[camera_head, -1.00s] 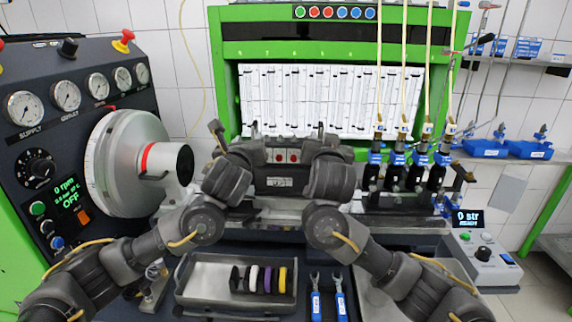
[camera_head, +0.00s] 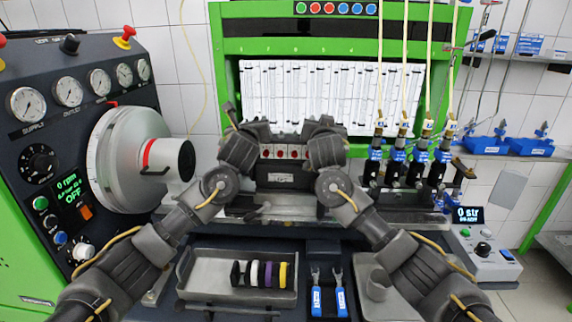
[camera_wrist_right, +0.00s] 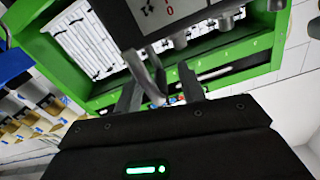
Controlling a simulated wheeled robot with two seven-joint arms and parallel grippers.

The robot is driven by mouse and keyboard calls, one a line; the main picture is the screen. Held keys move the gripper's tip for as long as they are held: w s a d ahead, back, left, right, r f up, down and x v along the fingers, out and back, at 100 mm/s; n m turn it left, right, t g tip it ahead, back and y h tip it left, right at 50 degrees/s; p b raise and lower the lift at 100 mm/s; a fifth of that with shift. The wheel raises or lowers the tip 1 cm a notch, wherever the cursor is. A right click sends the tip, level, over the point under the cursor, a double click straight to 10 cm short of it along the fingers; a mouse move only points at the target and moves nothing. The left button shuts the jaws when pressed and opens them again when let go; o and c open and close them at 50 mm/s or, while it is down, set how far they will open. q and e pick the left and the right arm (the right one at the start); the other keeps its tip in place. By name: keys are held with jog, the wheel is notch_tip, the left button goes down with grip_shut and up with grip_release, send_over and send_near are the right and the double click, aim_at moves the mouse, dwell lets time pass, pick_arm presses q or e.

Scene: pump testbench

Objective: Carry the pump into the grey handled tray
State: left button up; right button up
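The pump appears to be the dark block with a white label (camera_head: 281,178) at the bench's middle, between my two wrists in the head view; its upper part is largely hidden. My left gripper (camera_head: 232,112) is at its upper left; its finger gap cannot be made out. My right gripper is at the upper right; in the right wrist view its fingers (camera_wrist_right: 160,90) stand apart, with a bare metal piece (camera_wrist_right: 150,72) between them, and no clear contact shows. The grey handled tray (camera_head: 208,272) lies at the front, left of centre, with several coloured rings in it.
A dark tray with two blue-handled tools (camera_head: 316,300) is right of the grey tray. A gauge panel with a large round motor (camera_head: 125,160) stands left. Blue-bodied valves with hoses (camera_head: 396,160) stand right of the pump. A small control box (camera_head: 485,255) is farther right.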

pick_arm(q)
jog(key=shift+w+d, duration=0.15)
jog(key=shift+w, duration=0.35)
pick_arm(e)
jog(key=shift+w+d, duration=0.1)
jog(key=shift+w, duration=0.4)
pick_arm(q)
jog(key=shift+c, duration=0.2)
pick_arm(e)
jog(key=shift+c, duration=0.2)
pick_arm(q)
grip_shut()
pick_arm(e)
grip_shut()
pick_arm(q)
jog(key=shift+r, duration=0.25)
pick_arm(e)
jog(key=shift+r, duration=0.25)
pick_arm(q)
jog(key=shift+w, duration=0.1)
pick_arm(e)
jog(key=shift+w, duration=0.1)
